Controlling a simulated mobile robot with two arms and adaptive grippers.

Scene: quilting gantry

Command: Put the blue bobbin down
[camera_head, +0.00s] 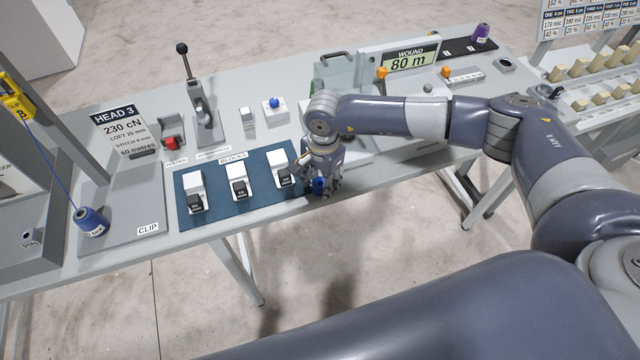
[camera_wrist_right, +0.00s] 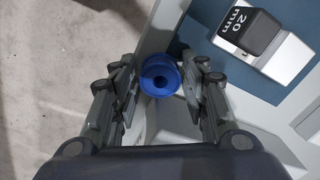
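A blue bobbin (camera_head: 318,186) is at the front edge of the grey bench, just right of the dark blue mat (camera_head: 222,211). In the right wrist view the bobbin (camera_wrist_right: 160,76) sits between both fingers, seen from above with its round hole. My right gripper (camera_head: 322,178) points down and is closed around it; the fingers (camera_wrist_right: 160,88) appear to touch its sides. I cannot tell whether its base touches the bench. Another dark blue bobbin (camera_head: 91,221) stands on the grey clip plate at the left. My left gripper is not in view.
A lever stand (camera_head: 203,110), a red button (camera_head: 171,143), a blue button (camera_head: 274,103) and a purple bobbin (camera_head: 481,33) are farther back.

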